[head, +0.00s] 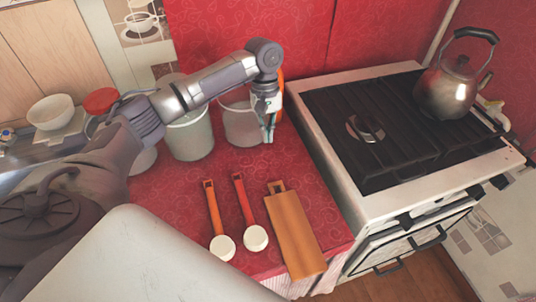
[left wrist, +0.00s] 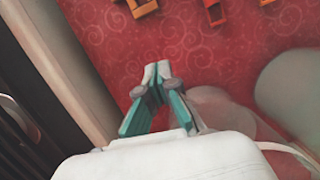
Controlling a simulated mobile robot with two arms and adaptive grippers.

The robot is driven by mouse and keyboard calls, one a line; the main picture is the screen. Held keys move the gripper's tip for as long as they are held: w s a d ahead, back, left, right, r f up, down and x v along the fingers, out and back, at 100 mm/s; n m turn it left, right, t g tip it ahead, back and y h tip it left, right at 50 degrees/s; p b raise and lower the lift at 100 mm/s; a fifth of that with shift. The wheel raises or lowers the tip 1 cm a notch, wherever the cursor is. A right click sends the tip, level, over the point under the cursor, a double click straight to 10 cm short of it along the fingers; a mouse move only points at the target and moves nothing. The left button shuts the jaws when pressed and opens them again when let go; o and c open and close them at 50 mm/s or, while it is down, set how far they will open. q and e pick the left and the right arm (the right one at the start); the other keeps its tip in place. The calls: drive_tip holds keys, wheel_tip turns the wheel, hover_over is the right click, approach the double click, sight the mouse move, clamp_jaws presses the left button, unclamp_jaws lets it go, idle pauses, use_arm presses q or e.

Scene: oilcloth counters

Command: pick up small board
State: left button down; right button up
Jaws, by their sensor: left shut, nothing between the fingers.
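The small board (head: 296,235) is a flat wooden board with a short looped handle, lying on the red counter near its front right edge. In the left wrist view only the end of its handle (left wrist: 144,8) shows at the top edge; the rest is out of frame. My left gripper (head: 268,138) points down over the counter, behind the board and apart from it, close to the clear canisters. In the left wrist view its fingertips (left wrist: 157,72) are together with nothing between them. My right gripper is not in view.
Two long-handled utensils, one orange (head: 214,212) and one red (head: 243,200), lie left of the board. Clear canisters (head: 190,138) stand behind them. The stove (head: 345,190) with a kettle (head: 451,88) borders the counter's right side. Red cloth between gripper and board is clear.

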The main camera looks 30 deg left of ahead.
sight(273, 184)
use_arm(q)
drive_tip(key=x, duration=0.9)
drive_tip(key=shift+s+d+f+p, duration=0.15)
drive_tip(key=shift+s+f+p, duration=0.1)
drive_tip(key=shift+f+p, duration=0.1)
drive_tip(key=shift+s+d+r+p, duration=0.15)
drive_tip(key=shift+s+d+p, duration=0.25)
drive_tip(key=shift+s+d, duration=0.75)
drive_tip(key=shift+s, duration=0.25)
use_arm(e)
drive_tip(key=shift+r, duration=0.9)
use_arm(q)
drive_tip(key=p, duration=0.2)
drive_tip(key=s+d+p, duration=0.1)
drive_tip(key=p, duration=0.1)
drive_tip(key=shift+s+d+r, duration=0.1)
drive_tip(key=shift+r, duration=0.2)
drive_tip(key=shift+s+d+f+p, duration=0.15)
drive_tip(key=shift+s+p, duration=0.15)
drive_tip(key=shift+p, duration=0.35)
drive_tip(key=shift+f, duration=0.2)
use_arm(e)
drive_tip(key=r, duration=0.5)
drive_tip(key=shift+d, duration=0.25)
